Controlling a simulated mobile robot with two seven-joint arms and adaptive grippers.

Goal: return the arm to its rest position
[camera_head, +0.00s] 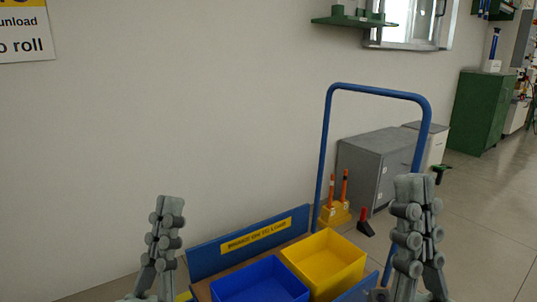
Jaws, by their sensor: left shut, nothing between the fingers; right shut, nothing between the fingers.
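My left gripper (168,205) is at the lower left of the head view, pointing up, in front of the wall and left of the cart. It is shut and empty. My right gripper (413,184) is at the lower right, also pointing up, shut and empty. It stands in front of the cart's right side and hides part of the handle's lower end. No rod blank is visible in either gripper. The lower parts of both arms are cut off by the bottom edge.
A cart with a blue side board (210,256) and tall blue handle (325,150) carries a blue bin (262,284) and a yellow bin (345,255). Behind are a grey cabinet (375,165), a yellow block (335,214) with orange-topped rods and a green cabinet (482,110).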

